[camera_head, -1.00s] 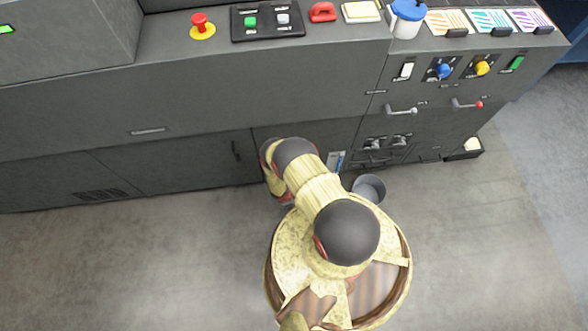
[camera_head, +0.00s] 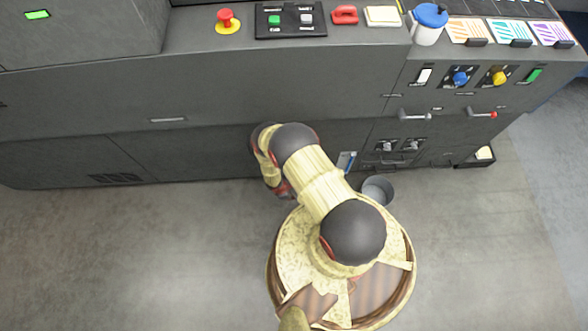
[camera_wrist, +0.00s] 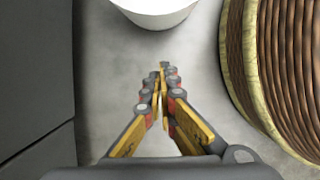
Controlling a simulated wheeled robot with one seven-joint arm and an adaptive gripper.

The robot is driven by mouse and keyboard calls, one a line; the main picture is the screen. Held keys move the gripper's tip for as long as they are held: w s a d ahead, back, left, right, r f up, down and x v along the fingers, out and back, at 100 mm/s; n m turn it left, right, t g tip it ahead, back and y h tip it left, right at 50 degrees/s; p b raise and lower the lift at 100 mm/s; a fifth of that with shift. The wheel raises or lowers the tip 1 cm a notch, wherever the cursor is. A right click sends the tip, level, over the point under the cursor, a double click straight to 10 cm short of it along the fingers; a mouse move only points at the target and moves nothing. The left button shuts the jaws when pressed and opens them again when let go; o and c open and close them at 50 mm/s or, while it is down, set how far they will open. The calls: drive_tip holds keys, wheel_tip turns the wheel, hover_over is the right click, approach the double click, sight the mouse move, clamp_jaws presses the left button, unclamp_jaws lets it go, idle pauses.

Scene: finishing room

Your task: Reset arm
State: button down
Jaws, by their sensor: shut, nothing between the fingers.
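My gripper (camera_wrist: 161,75) shows in the wrist view with its two fingers together at the tips and nothing between them. It points over the grey floor (camera_wrist: 100,60). In the head view my arm is folded over my round base, bending toward the front of the dark grey machine (camera_head: 200,100); the gripper itself is hidden there behind the arm.
A grey bucket (camera_head: 377,190) stands on the floor right of my arm; a pale round container (camera_wrist: 155,8) shows ahead of the fingertips. Floor at left and right is clear.

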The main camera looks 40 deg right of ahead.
drive_tip(key=shift+a+r, duration=0.15)
drive_tip(key=shift+r, duration=0.4)
